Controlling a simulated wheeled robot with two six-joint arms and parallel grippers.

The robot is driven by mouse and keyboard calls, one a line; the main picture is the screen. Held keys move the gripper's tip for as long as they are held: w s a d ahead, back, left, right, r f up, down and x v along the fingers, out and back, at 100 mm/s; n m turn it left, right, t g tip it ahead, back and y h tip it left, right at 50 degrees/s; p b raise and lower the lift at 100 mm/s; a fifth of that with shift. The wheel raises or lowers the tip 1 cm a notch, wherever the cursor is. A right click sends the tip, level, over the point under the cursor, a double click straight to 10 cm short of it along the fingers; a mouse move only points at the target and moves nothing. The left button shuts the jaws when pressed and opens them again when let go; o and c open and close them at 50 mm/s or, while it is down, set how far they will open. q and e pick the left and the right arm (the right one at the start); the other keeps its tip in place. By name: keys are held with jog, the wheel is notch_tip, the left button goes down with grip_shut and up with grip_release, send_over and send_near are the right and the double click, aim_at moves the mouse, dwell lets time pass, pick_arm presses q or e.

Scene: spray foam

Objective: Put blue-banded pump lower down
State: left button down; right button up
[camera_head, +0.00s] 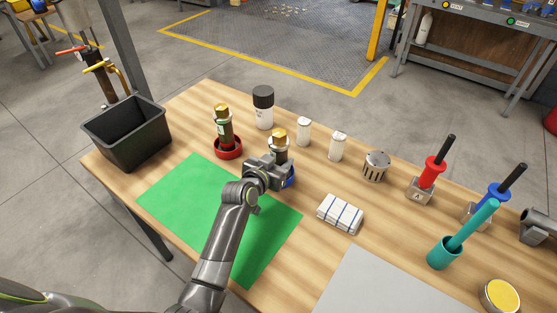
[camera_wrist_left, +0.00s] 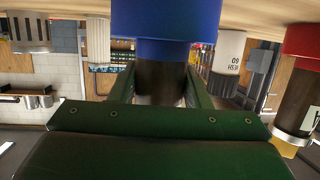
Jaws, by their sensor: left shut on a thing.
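The blue-banded pump shows in the head view as a dark bottle with a gold top (camera_head: 279,136) and a bit of blue (camera_head: 291,178) low down behind my gripper. My left gripper (camera_head: 274,172) is shut around its dark body. The left wrist view, which looks upside down, shows the wide blue band (camera_wrist_left: 178,18) and the dark body (camera_wrist_left: 160,88) between the fingers. The gripper hides much of the pump in the head view. I cannot tell whether its base touches the table. My right gripper is not in view.
A red-based pump (camera_head: 227,146) stands left of the held one. A black-capped white bottle (camera_head: 263,108) and white canisters (camera_head: 304,131) stand behind. A green mat (camera_head: 180,200) lies bare in front. A folded cloth (camera_head: 340,214) is to the right, a black bin (camera_head: 125,135) far left.

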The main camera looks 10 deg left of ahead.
pick_arm(q)
jog(key=c, duration=0.8)
grip_release()
jog(key=shift+f, duration=0.1)
jog(key=shift+o, duration=0.2)
jog(key=shift+r, duration=0.2)
jog(key=shift+s+a, duration=0.1)
jog(key=shift+s, duration=0.3)
jog(key=v, duration=1.1)
jog(key=shift+b, duration=0.3)
jog(key=shift+s, duration=0.15)
